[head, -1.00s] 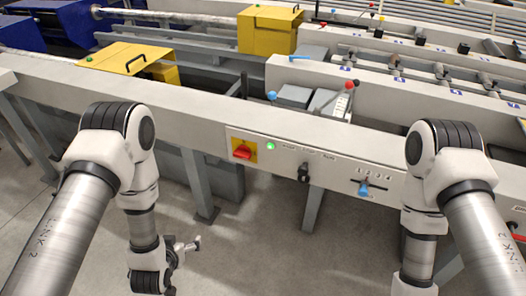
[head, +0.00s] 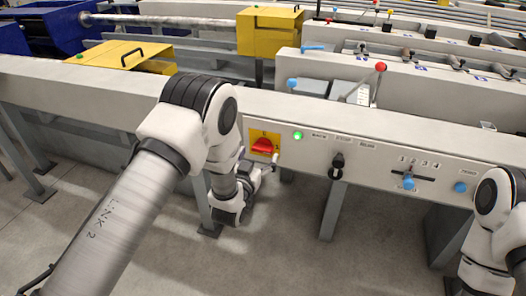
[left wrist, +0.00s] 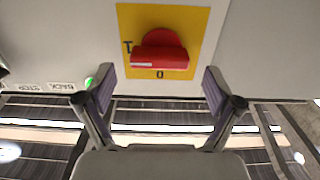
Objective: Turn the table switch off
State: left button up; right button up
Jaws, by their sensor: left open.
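The table switch is a red rotary knob (head: 264,146) on a yellow plate on the beam's front panel. It also shows in the left wrist view as a red knob (left wrist: 162,52), its bar lying across the picture, with an O mark below it and another mark at its left. A green lamp (head: 297,135) beside the switch is lit. My left gripper (head: 270,167) is just in front of and below the knob. In the left wrist view its fingers (left wrist: 160,90) are spread and empty, apart from the knob. My right gripper is out of view.
A black selector (head: 337,166), a blue-knobbed slider (head: 408,182) and a blue button (head: 460,187) sit farther right on the panel. A lever with a red ball (head: 380,68) stands behind the beam. Grey legs stand below, with open floor in front.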

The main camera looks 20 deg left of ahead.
aim_at(259, 151)
pick_arm(q)
jog(key=w, duration=0.3)
jog(key=shift+w, duration=0.35)
jog(key=shift+d, duration=0.1)
jog(key=c, duration=1.2)
jog(key=shift+o, duration=0.2)
jog(key=shift+n, duration=0.4)
jog(key=n, duration=0.3)
jog(key=shift+r+n+p, duration=0.1)
jog(key=shift+n+p, duration=0.2)
jog(key=shift+p, duration=0.05)
jog(key=n, duration=0.4)
jog(key=shift+a+n+p, duration=0.2)
jog(key=shift+n+p, duration=0.1)
jog(key=shift+p, duration=0.1)
jog(key=n, duration=0.4)
jog(key=shift+p, duration=0.35)
jog(key=n, duration=0.4)
jog(key=shift+a+f+n+p, duration=0.1)
jog(key=shift+f+n+p, duration=0.1)
jog(key=shift+n+p, duration=0.15)
jog(key=shift+n, duration=0.25)
